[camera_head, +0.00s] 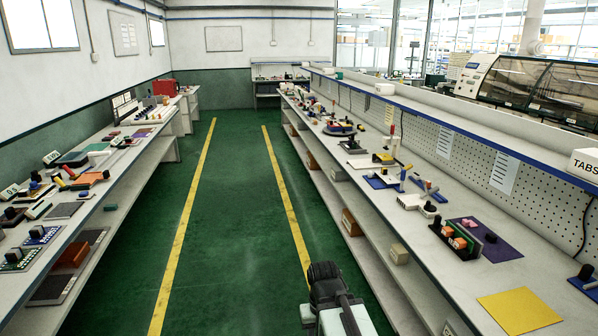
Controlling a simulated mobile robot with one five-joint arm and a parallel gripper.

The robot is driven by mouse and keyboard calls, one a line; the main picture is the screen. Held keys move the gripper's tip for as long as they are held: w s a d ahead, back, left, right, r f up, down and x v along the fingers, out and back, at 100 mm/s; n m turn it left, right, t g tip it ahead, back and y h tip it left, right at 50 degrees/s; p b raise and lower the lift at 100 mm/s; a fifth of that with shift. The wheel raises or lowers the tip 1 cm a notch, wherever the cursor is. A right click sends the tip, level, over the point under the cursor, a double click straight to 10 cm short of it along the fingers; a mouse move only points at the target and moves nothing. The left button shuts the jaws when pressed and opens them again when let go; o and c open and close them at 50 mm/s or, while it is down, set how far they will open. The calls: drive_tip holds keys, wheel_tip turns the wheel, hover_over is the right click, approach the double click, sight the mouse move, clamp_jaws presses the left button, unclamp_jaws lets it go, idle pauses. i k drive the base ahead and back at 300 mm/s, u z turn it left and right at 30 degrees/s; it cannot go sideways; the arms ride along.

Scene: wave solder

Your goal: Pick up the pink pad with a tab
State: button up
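A small pink piece (469,223) lies on the dark purple mat (500,250) on the right bench. It is too small to tell whether it is a pad with a tab. My gripper (325,272) seems to be the dark end of my arm at the bottom centre, above the green floor. It is left of the right bench and well apart from the pink piece. Its fingers cannot be made out, and nothing is seen held in it.
A dark holder with orange blocks (459,239) stands by the mat's left edge. A yellow mat (519,310) lies nearer. The left bench (112,205) is crowded with parts. The green aisle (236,185) between yellow lines is clear. A blue-edged shelf (470,135) overhangs the right bench.

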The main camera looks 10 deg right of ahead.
sight(465, 223)
drive_tip(key=u, duration=0.05)
drive_tip(key=i, duration=0.55)
drive_tip(key=z, duration=0.9)
drive_tip(key=i, duration=1.15)
drive_tip(key=u, duration=0.7)
drive_tip(key=i, duration=0.8)
drive_tip(key=z, duration=0.35)
